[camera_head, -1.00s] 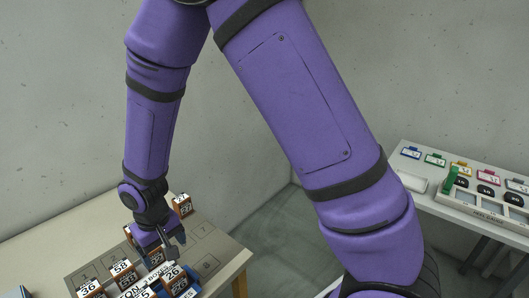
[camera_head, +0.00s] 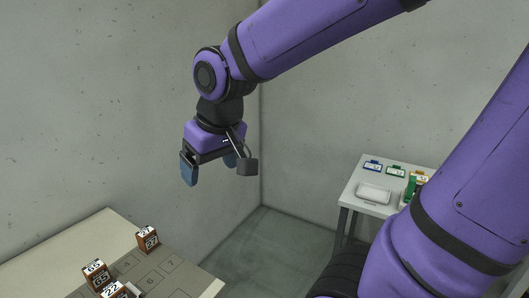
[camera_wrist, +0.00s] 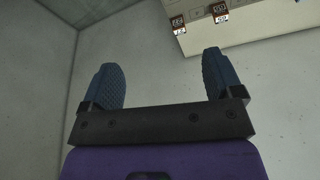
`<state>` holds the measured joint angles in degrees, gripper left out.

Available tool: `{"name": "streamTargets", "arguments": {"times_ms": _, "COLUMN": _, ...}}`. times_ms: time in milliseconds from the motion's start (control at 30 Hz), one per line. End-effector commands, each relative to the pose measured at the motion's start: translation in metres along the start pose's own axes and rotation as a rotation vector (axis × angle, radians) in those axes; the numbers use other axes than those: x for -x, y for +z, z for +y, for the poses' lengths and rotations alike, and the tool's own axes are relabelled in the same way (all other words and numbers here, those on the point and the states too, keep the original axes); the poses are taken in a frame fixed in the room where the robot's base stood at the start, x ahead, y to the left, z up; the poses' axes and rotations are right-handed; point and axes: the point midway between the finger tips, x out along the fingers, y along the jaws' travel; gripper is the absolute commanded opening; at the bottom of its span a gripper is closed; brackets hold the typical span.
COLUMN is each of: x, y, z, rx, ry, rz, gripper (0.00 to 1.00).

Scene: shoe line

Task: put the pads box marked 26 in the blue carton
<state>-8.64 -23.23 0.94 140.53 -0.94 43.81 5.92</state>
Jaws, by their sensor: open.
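My gripper (camera_head: 210,168) is raised in the air, well above and to the right of the table with the boxes. Its two blue fingers are apart, with nothing between them; they also show in the wrist view (camera_wrist: 163,80). I cannot make out the box marked 26 in either current view. The blue carton is not in view either.
The left table (camera_head: 205,287) bears small brown boxes: one marked 65 (camera_head: 96,275), one marked 22 (camera_head: 112,292), and one at the back (camera_head: 148,240). A white table (camera_head: 350,190) with coloured tags stands at right. Grey walls surround them.

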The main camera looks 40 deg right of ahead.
Motion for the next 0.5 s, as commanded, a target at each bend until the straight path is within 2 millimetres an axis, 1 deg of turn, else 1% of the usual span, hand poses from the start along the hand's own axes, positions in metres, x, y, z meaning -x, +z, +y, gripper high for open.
{"name": "streamTargets", "arguments": {"times_ms": 33, "x": 0.014, "y": 0.01, "z": 0.008, "rx": -0.014, "ry": 0.005, "rz": 0.027, "gripper": 0.86}}
{"name": "streamTargets", "arguments": {"times_ms": 200, "x": 0.047, "y": 0.043, "z": 0.027, "rx": -0.043, "ry": 0.021, "rz": 0.082, "gripper": 0.86}}
{"name": "streamTargets", "arguments": {"times_ms": 300, "x": 0.06, "y": 0.06, "z": 0.033, "rx": -0.055, "ry": 0.029, "rz": 0.107, "gripper": 0.86}}
{"name": "streamTargets", "arguments": {"times_ms": 400, "x": 0.067, "y": 0.071, "z": 0.037, "rx": -0.063, "ry": 0.035, "rz": 0.122, "gripper": 0.86}}
{"name": "streamTargets", "arguments": {"times_ms": 500, "x": 0.07, "y": 0.078, "z": 0.039, "rx": -0.067, "ry": 0.038, "rz": 0.13, "gripper": 0.86}}
